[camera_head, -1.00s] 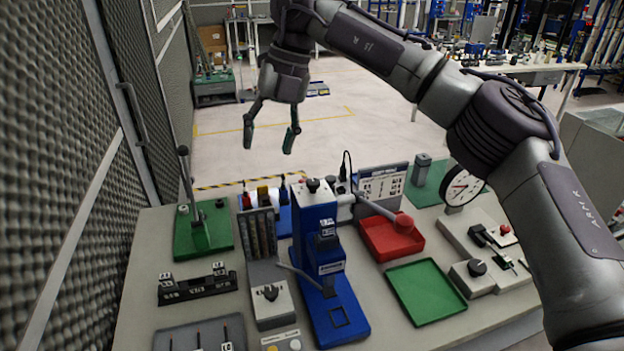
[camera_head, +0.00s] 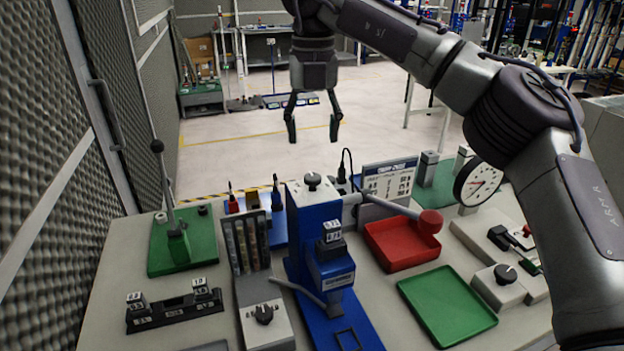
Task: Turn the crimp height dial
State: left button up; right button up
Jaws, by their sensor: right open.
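The blue press (camera_head: 323,235) stands upright mid-bench, with a dark round knob (camera_head: 312,181) on its top and a red-ended lever (camera_head: 430,221) reaching right. Two other black knobs show: one on a grey box (camera_head: 264,314) to its left, one on a grey block (camera_head: 505,274) at right. No readable label tells which is the crimp height dial. My right gripper (camera_head: 313,131) hangs fingers down, open and empty, above the press top in the picture and apart from everything. My left gripper is out of view.
A red tray (camera_head: 392,262) and a green tray (camera_head: 446,322) lie right of the press. A lever tool on a green base (camera_head: 161,259) and a black fixture (camera_head: 172,313) stand left. A round gauge (camera_head: 478,184) stands behind right. A foam wall (camera_head: 35,150) borders the left.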

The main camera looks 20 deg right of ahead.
aim_at(313, 177)
notch_tip(313, 177, down, 6)
jog(key=shift+d+r, duration=0.1)
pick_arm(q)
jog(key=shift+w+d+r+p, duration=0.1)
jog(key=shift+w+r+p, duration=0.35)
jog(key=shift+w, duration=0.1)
pick_arm(e)
jog(key=shift+f, duration=2.05)
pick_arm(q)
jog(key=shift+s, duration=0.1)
pick_arm(e)
jog(key=shift+c, duration=0.2)
jog(key=c, duration=0.3)
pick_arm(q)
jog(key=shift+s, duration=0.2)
pick_arm(e)
grip_shut()
